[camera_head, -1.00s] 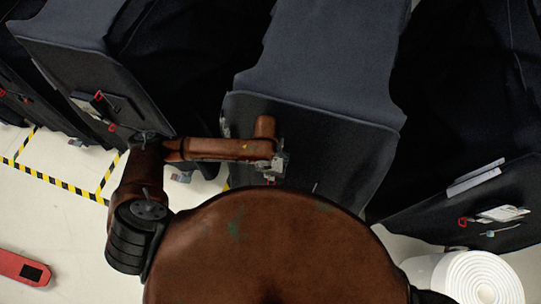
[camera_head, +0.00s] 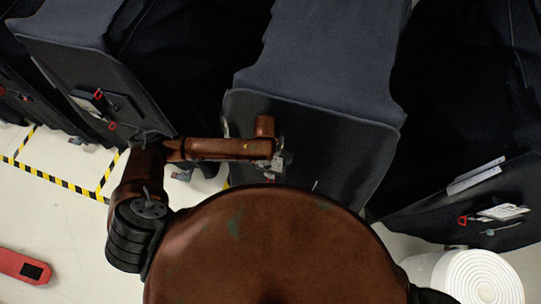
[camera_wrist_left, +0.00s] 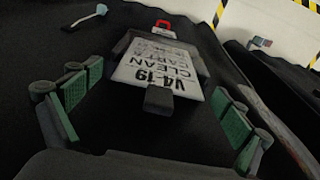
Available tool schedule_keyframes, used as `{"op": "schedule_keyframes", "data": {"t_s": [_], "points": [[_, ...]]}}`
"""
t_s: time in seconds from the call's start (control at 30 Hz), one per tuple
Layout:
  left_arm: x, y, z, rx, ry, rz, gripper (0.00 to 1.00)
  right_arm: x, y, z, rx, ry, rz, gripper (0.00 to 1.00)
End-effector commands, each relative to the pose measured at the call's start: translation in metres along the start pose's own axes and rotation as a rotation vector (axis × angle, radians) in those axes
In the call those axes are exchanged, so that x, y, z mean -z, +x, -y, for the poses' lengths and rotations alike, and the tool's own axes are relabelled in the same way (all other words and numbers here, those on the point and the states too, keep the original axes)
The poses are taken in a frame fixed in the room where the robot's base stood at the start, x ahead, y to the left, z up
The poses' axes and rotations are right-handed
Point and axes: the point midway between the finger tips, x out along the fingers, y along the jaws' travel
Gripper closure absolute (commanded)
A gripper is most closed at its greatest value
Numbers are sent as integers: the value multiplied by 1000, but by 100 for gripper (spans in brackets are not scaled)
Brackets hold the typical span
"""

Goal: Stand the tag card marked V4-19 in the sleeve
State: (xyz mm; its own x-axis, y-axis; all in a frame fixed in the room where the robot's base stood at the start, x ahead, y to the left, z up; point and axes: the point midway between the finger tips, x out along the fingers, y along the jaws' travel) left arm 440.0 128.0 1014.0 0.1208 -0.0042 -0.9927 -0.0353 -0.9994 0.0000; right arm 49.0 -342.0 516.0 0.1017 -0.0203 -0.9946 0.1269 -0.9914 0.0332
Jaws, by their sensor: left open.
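The tag card marked V4-19 (camera_wrist_left: 160,68) is white with dark print, also reading CLEAN, and appears upside down in the left wrist view. It lies against a dark holder (camera_wrist_left: 122,44) on a dark cloth panel, which looks like the sleeve; I cannot tell how far in it sits. A dark block (camera_wrist_left: 158,100) overlaps the card's near edge. My left gripper (camera_wrist_left: 155,90) is open, its green pads on either side of the card and apart from it. In the head view my left gripper (camera_head: 278,160) is at the middle cart's front panel. My right gripper is not in view.
A red clip (camera_wrist_left: 163,25) is beyond the card. Covered carts stand left, middle (camera_head: 330,125) and right (camera_head: 480,205), close together. A white roll (camera_head: 475,278) is at lower right, a red object (camera_head: 25,267) at lower left. Yellow-black tape (camera_head: 60,182) marks the open floor.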

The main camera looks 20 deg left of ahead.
Motion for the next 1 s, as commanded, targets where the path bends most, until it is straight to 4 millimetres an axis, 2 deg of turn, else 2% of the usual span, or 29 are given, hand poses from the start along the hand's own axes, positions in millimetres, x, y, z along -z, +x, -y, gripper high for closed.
{"op": "schedule_keyframes", "data": {"t_s": [0.27, 0.37, 0.7, 0.83, 1.0], "points": [[0, -8, 0, -1, 0, -1, 4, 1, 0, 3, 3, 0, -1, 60], [1, -22, -1, -2, 1, -3, 4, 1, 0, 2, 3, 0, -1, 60], [1, -92, 0, -2, 2, -4, 4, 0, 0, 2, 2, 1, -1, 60], [1, -109, 0, -1, 0, -2, 4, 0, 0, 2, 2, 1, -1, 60], [0, -119, 0, 0, 0, 0, 4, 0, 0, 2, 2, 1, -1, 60]]}}
